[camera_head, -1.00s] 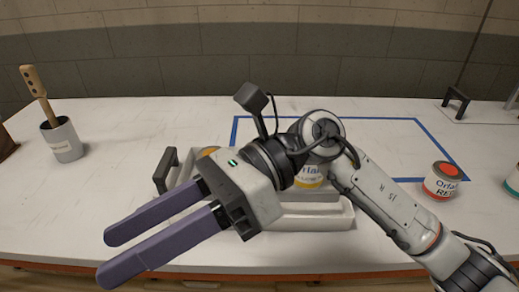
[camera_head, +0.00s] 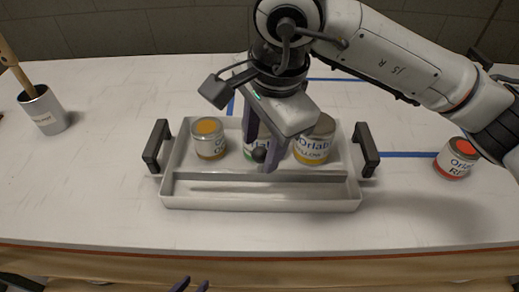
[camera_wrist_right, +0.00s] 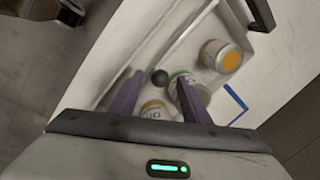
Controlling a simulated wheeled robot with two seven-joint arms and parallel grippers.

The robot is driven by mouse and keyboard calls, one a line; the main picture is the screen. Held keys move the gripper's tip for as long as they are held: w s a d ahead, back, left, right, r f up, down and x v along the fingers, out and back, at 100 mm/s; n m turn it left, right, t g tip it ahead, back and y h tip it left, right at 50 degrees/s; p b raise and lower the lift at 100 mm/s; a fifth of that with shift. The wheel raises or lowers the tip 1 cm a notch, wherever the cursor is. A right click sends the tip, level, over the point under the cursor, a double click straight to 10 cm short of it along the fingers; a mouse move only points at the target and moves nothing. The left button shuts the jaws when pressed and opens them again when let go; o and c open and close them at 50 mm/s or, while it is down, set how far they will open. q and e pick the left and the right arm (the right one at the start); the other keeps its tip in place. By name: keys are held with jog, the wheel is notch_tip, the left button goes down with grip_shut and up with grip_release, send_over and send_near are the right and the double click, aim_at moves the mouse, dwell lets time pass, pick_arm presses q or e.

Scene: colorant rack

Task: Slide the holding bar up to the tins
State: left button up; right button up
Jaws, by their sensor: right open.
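The white tray (camera_head: 262,203) stands on the bench with its holding bar (camera_head: 215,177) running across it, in front of the tins. A dark round knob (camera_head: 259,155) rises by the bar; it also shows in the wrist view (camera_wrist_right: 159,77). Behind the bar stand an orange-lidded tin (camera_head: 208,139), a green-labelled tin (camera_head: 249,146) partly hidden by my gripper, and a yellow tin (camera_head: 312,146). My right gripper (camera_head: 262,152) points down, open, its fingers on either side of the knob in the wrist view. Only the purple fingertips of my left gripper (camera_head: 190,286) show, apart, at the bottom edge.
Black handles (camera_head: 156,146) (camera_head: 366,150) stand at both tray ends. A red tin (camera_head: 456,160) is at the right, by blue tape lines (camera_head: 405,154). A grey cup (camera_head: 44,112) with a wooden-handled tool is at the left. The bench front is clear.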

aim_at(261, 150)
jog(key=shift+w+a+f, duration=0.1)
jog(key=shift+w+f, duration=0.05)
jog(key=shift+f, duration=0.7)
jog(key=shift+w+a+f, duration=0.1)
jog(key=shift+f, duration=0.75)
jog(key=shift+w, duration=0.1)
grip_shut()
